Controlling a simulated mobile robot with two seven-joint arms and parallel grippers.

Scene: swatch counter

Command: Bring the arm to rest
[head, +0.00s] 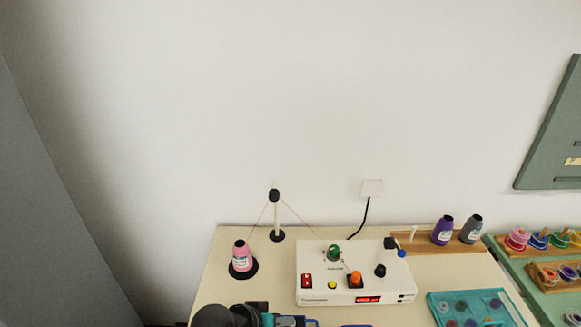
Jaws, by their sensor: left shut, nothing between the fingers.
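My left gripper (290,321) shows at the bottom edge of the head view, partly cut off by the frame, with a dark round arm link on its left. It is shut with nothing held. It is over the front of the cream counter (235,276), in front of a white control box (315,285). I cannot tell its height above the counter. My right gripper is not in view.
A pink thread cone (240,256) stands left of the box, near a thread post (276,215). Purple (443,230) and grey (472,229) cones stand on a wooden rack at the back right. A teal tray (434,304) lies front right. The counter's left strip is clear.

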